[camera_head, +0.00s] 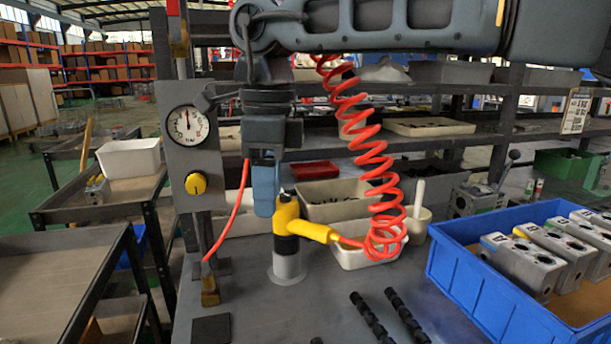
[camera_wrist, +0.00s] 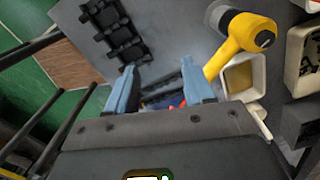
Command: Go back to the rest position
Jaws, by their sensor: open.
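My gripper (camera_head: 264,208) hangs from my arm above the grey workbench, with its blue fingers pointing down. In the wrist view the two blue fingers (camera_wrist: 158,66) are spread apart with nothing held between them. A yellow and black air tool (camera_head: 306,230) stands in a grey round holder (camera_head: 287,268) on the bench, just beside my fingers in the head view. In the wrist view the tool (camera_wrist: 238,42) lies to the right of the fingers, apart from them. A red coiled hose (camera_head: 360,150) runs from the tool up towards my arm.
A blue crate (camera_head: 462,290) with several grey valve blocks (camera_head: 525,265) stands at right. A panel with a gauge (camera_head: 188,126) and yellow knob (camera_head: 195,184) rises at left. Bins (camera_head: 335,200) stand behind the tool.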

